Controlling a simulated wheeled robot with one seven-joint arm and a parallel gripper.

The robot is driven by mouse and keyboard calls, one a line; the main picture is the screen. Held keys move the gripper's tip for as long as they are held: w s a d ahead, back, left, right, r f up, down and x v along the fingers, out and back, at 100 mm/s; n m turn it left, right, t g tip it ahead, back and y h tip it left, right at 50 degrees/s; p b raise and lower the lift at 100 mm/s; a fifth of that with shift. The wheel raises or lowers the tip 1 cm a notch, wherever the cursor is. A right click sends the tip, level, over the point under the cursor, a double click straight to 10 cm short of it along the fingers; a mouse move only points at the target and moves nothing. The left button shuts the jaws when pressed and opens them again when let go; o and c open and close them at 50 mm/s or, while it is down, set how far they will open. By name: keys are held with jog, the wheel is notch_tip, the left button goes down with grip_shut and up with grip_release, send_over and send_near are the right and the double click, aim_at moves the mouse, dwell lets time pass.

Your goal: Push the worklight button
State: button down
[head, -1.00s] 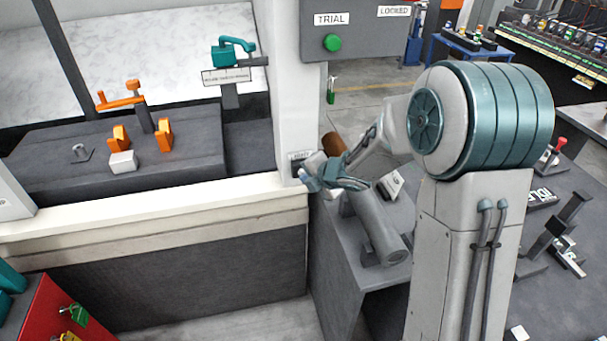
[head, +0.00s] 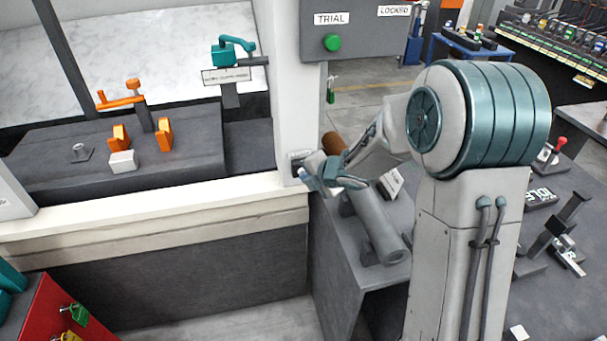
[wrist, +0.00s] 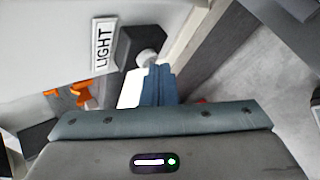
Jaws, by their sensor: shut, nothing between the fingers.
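The worklight button is a pale round knob (wrist: 149,59) on a dark box (wrist: 139,43) beside a white LIGHT label (wrist: 103,45) in the wrist view. In the head view the dark box (head: 297,158) sits on the white post, and my gripper partly covers that area. My gripper (head: 311,178) is shut and empty, just right of the box. In the wrist view its blue fingers (wrist: 160,72) point at the knob and overlap its lower edge. I cannot tell whether they touch it.
A grey cylinder (head: 377,225) lies on the bench below my arm. The white post (head: 297,90) and pale ledge (head: 150,215) stand close to the gripper. Orange fixtures (head: 165,135) stand on a dark block at left. A panel with a green button (head: 332,43) is above.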

jog(key=shift+s+d, duration=0.15)
jog(key=shift+s, duration=0.45)
jog(key=shift+s+d+b, duration=0.3)
jog(key=shift+s+b, duration=0.05)
jog(key=shift+s, duration=0.6)
jog(key=shift+s+d+b, duration=0.25)
jog(key=shift+s+b, duration=0.05)
jog(key=shift+s, duration=0.65)
jog(key=shift+s+d+b, duration=0.3)
jog(key=shift+s+b, duration=0.05)
jog(key=shift+s, duration=0.6)
